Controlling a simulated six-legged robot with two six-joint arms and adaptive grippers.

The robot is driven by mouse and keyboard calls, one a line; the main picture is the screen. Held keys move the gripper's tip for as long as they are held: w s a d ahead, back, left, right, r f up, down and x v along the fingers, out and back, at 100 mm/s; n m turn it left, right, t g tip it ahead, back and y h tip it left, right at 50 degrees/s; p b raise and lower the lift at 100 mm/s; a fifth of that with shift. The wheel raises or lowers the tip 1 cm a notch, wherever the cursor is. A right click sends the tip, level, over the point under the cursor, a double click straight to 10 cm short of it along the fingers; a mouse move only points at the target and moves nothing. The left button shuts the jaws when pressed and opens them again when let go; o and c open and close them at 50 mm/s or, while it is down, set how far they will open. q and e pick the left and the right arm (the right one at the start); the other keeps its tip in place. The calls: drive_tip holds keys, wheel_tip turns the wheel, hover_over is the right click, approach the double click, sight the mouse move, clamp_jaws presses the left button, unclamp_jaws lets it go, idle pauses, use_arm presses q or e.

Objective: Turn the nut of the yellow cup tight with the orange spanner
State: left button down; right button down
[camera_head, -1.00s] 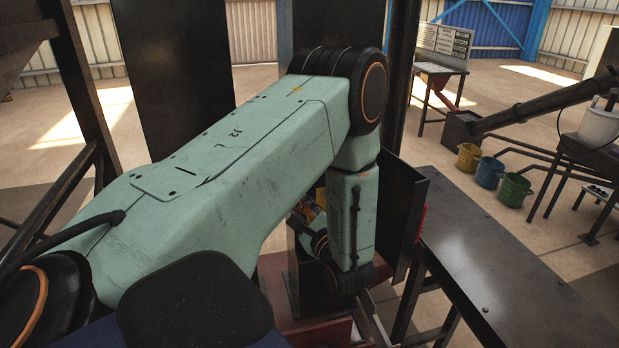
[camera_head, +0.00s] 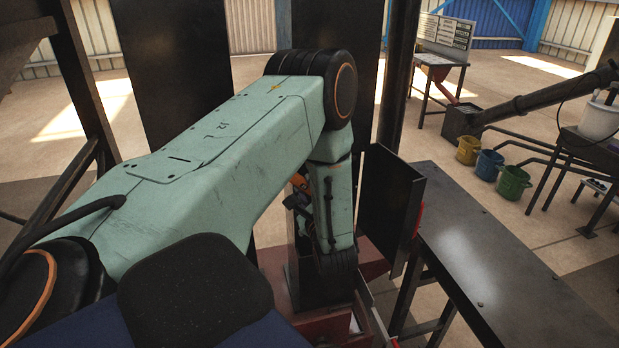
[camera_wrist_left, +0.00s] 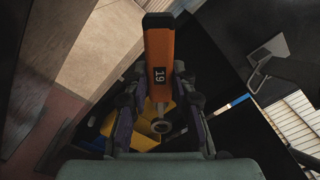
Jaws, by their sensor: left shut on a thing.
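The orange spanner (camera_wrist_left: 160,55), marked 19, is between the fingers of my left gripper (camera_wrist_left: 160,88) in the left wrist view. The gripper is shut on it. Its grey ring end (camera_wrist_left: 158,126) lies in front of the yellow cup (camera_wrist_left: 142,133), which is partly hidden by the ring and fingers. I cannot tell whether the ring is around the nut, and the nut itself is not clear. In the head view my left arm hides most of the gripper; a small orange patch (camera_head: 299,182) shows beside the wrist. My right gripper is not in view.
A dark upright plate (camera_head: 392,205) stands just right of my left wrist. A dark steel table (camera_head: 500,265) with a clear top is at the right. Dark posts and panels stand behind and left of the arm. Several coloured buckets (camera_head: 490,165) stand on the floor further back.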

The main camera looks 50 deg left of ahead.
use_arm(q)
wheel_tip(320, 180, down, 13)
drive_tip(key=a+n+b, duration=0.2)
drive_tip(key=n+b, duration=1.1)
drive_tip(key=n, duration=0.2)
drive_tip(key=shift+s+b, duration=0.4)
drive_tip(key=shift+s, duration=0.05)
drive_tip(key=shift+w+a, duration=0.15)
drive_tip(key=shift+a, duration=0.1)
idle(0.4)
drive_tip(key=shift+w+a+p, duration=0.15)
drive_tip(key=shift+a+p, duration=0.15)
drive_tip(key=shift+p, duration=0.05)
idle(1.0)
